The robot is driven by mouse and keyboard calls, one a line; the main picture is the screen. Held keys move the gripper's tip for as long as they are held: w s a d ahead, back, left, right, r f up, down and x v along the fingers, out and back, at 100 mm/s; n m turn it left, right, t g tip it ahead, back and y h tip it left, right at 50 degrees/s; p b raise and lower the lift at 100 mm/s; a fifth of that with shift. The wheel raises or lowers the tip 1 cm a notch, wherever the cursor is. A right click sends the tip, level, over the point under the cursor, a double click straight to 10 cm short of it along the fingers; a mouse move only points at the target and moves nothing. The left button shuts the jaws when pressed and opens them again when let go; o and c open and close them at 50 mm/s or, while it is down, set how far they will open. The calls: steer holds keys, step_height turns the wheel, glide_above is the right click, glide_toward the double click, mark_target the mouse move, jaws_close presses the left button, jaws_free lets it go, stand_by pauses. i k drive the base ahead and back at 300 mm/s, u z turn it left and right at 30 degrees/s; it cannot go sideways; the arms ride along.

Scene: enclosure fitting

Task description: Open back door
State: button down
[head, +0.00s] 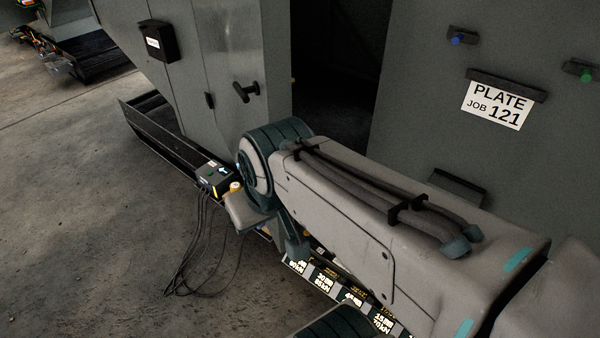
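A grey metal enclosure fills the upper part of the head view. One grey panel, likely a door (228,60), carries a black lever handle (246,91). To its right a tall dark opening (338,75) shows between this panel and a wide grey panel (430,90). I cannot tell which panel is the back door. My arm crosses the lower right in front of the enclosure, its elbow-like joint below the handle.
A black control box (214,178) with loose hanging cables sits at the base, beside a black channel (157,138). A sign (496,104) reads PLATE JOB 121. A labelled strip (322,281) runs under my arm.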

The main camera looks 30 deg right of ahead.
mark_target(248, 42)
steer(key=z, duration=0.05)
steer(key=k, duration=0.1)
steer(key=z, duration=1.4)
steer(key=i, duration=0.95)
steer(key=u, duration=2.6)
